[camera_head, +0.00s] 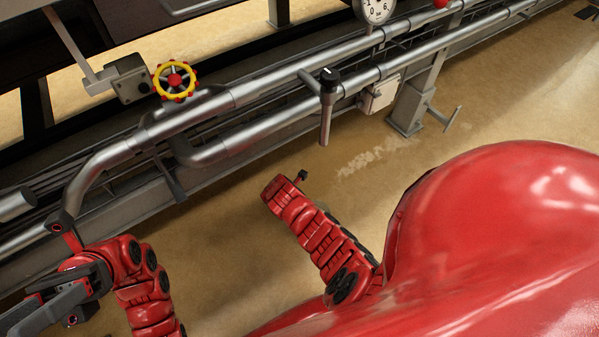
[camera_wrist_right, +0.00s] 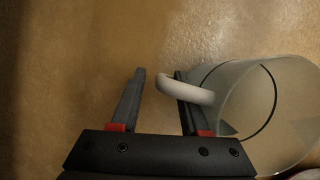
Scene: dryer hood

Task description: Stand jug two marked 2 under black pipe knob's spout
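In the head view, the black pipe knob (camera_head: 328,75) tops a short vertical pipe, with its spout (camera_head: 325,125) pointing down and nothing visible under it. In the right wrist view, a clear jug (camera_wrist_right: 268,112) with a white handle (camera_wrist_right: 185,89) is at the right; no number shows on it. My right gripper (camera_wrist_right: 160,80) is open there. The handle's curved end reaches between the fingers, and the right finger overlaps the handle. Head view hides the jug and right gripper. My left gripper (camera_head: 30,312) is at the lower left, fingers apart and empty, tips near the picture edge.
Metal pipes (camera_head: 280,75) run diagonally across a frame. A yellow and red valve wheel (camera_head: 174,80), a gauge (camera_head: 376,8) and a grey post (camera_head: 412,105) stand along it. Bare tan floor (camera_head: 225,235) lies in front of the pipes.

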